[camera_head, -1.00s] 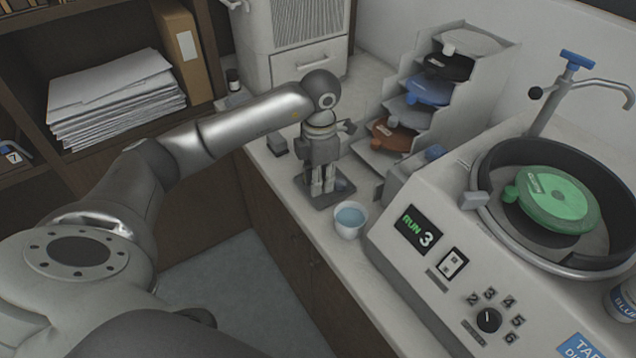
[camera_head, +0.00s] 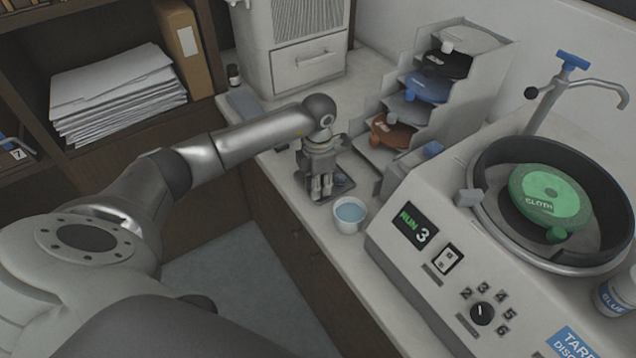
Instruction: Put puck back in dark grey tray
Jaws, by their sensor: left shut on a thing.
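The dark grey tray (camera_head: 346,183) lies flat on the counter in the middle of the view, behind the small bowl. My left gripper (camera_head: 320,190) points down over this tray and covers much of it. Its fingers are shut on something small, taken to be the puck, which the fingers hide. I cannot tell whether it touches the tray. My right gripper is not in view.
A white bowl of bluish liquid (camera_head: 350,214) stands just in front of the tray. The polishing machine (camera_head: 415,250) with a green cloth disc (camera_head: 550,195) is at right. A stepped rack (camera_head: 480,85) of coloured discs stands behind. A drawer cabinet (camera_head: 305,62) is at the back.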

